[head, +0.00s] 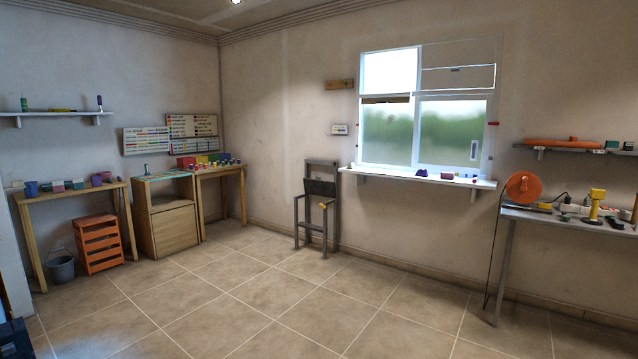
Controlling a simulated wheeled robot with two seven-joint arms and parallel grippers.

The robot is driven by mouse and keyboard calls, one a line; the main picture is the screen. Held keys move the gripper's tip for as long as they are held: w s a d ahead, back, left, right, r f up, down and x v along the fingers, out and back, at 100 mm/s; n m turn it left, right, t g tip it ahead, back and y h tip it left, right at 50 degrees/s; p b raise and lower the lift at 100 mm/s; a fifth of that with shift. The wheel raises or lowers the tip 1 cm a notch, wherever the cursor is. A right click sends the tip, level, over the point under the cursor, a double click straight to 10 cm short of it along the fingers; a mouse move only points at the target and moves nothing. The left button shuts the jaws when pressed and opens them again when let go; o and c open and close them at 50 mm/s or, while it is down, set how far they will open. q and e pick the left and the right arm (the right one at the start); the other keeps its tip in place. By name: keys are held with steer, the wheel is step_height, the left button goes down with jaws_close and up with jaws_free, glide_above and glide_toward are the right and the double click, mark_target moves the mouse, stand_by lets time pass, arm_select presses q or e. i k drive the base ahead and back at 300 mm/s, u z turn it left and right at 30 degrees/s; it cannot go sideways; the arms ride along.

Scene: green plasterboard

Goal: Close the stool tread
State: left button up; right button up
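The stool (308,232) is a dark grey metal frame that stands upright on the tiled floor against the far wall, left of the window. Its tread (320,187) looks like a dark panel between the taller back posts and the lower front frame. It seems tilted, but it is too small to tell its exact angle. A small yellow spot shows at the right side of the frame. Neither of my grippers is in view.
A wooden cabinet (174,229), an orange drawer unit (99,245) and a grey bucket (61,268) stand at the left. A workbench (570,223) with an orange reel (523,188) and a hanging cable stands at the right. The middle floor is clear.

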mark_target(316, 186)
steer(key=u, duration=0.25)
steer(key=i, duration=1.4)
steer(key=u, duration=0.45)
steer(key=i, duration=3.05)
steer(key=z, duration=0.45)
steer(key=i, duration=2.45)
steer(key=z, duration=0.8)
